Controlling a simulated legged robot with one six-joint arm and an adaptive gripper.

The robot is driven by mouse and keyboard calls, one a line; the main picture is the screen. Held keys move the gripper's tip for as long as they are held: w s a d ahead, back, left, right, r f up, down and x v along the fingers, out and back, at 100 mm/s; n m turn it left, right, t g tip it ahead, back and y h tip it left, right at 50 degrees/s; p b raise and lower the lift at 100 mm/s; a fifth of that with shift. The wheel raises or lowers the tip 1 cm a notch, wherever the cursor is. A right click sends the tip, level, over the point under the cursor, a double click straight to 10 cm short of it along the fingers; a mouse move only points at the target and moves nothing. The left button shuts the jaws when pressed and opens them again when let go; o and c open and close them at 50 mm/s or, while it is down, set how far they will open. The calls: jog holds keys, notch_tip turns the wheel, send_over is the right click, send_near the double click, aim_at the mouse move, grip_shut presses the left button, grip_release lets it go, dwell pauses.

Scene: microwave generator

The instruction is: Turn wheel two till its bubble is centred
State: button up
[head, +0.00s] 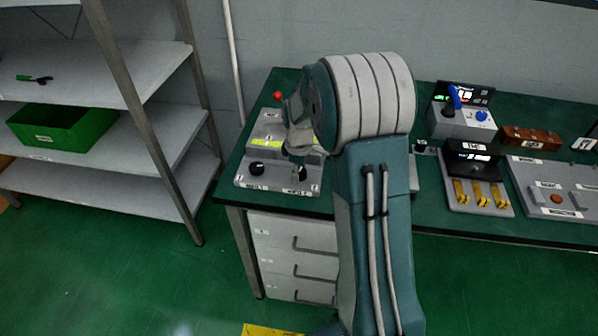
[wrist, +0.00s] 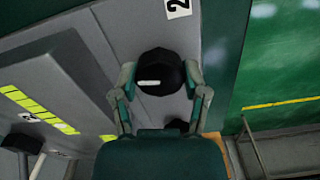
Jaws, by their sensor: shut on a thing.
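Wheel two is a black round knob (wrist: 160,66) with a white mark on top, beside a label reading 2 in the wrist view. My gripper (wrist: 160,78) has one finger on each side of it and is shut on it. In the head view my gripper (head: 299,168) is at the right wheel of the grey level panel (head: 275,185) and mostly covers it. The yellow-green level strip (head: 266,143) also shows as yellow segments in the wrist view (wrist: 38,108). I cannot make out a bubble in either view.
A second black wheel (head: 258,168) sits to the left on the panel, and a red button (head: 277,95) is behind. Other devices, including a blue-handled box (head: 462,122) and brass levers (head: 478,193), stand to the right. A shelf (head: 90,75) with a green bin (head: 65,130) is left.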

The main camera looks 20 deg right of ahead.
jog(key=m, duration=0.4)
jog(key=shift+f, duration=0.1)
jog(key=m, duration=0.9)
jog(key=shift+m, duration=0.3)
jog(key=shift+f+m, duration=0.1)
jog(key=shift+m, duration=2)
jog(key=shift+s, duration=0.1)
jog(key=o, duration=1.1)
jog(key=shift+o, duration=0.2)
